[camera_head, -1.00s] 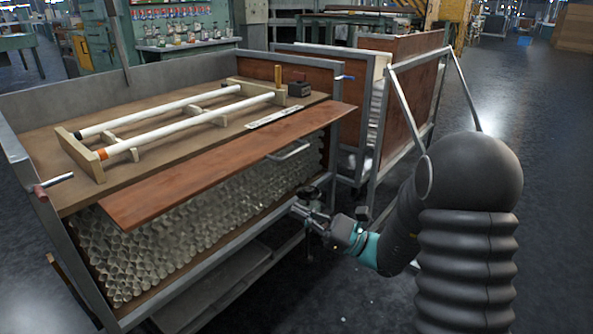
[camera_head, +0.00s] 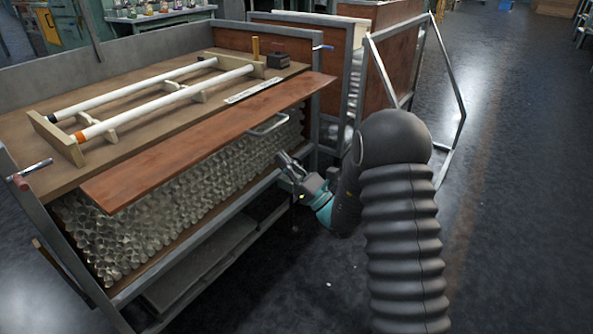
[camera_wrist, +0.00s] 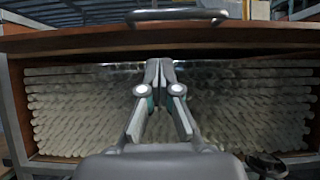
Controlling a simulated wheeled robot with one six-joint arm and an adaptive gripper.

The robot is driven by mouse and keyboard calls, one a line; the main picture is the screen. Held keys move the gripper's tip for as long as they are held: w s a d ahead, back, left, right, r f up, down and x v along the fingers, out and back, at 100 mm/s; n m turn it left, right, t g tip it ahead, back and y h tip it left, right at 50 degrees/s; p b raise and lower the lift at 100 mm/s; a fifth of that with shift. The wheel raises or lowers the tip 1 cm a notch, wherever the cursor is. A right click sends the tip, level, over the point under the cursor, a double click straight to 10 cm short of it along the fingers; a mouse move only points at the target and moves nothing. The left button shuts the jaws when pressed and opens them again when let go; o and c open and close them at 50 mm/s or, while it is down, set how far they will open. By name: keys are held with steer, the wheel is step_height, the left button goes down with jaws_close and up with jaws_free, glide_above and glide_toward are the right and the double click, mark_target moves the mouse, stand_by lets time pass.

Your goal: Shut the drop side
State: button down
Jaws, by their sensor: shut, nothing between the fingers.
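The drop side (camera_head: 205,145) is a long reddish-brown wooden board on the front of a metal-framed cart. It stands out from the cart, nearly flat, above the stacked glass tubes (camera_head: 170,215). A bare metal bar handle (camera_head: 268,125) is on its outer edge, and the handle also shows at the top of the wrist view (camera_wrist: 176,15). My gripper (camera_head: 282,158) is shut and empty, just below the handle, in front of the tubes. In the wrist view the closed fingertips (camera_wrist: 158,63) point at the tube ends under the board (camera_wrist: 80,40), apart from the handle.
On the cart's top (camera_head: 110,165) lies a wooden rack (camera_head: 62,140) with two white rods, beside a small dark box (camera_head: 285,60). Red-tipped pins (camera_head: 20,182) stick out at the left post. A second cart (camera_head: 395,50) stands behind. Open floor (camera_head: 510,200) lies to the right.

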steer(key=shift+w+a+r+p, duration=0.1)
steer(key=shift+w+a+r, duration=0.15)
steer(key=shift+r, duration=0.55)
steer(key=shift+w+a+r+p, duration=0.15)
steer(key=shift+w+a+r, duration=0.1)
steer(key=shift+r, duration=0.5)
steer(key=shift+w+a+r+p, duration=0.15)
steer(key=shift+a+r, duration=0.1)
steer(key=shift+r, duration=0.55)
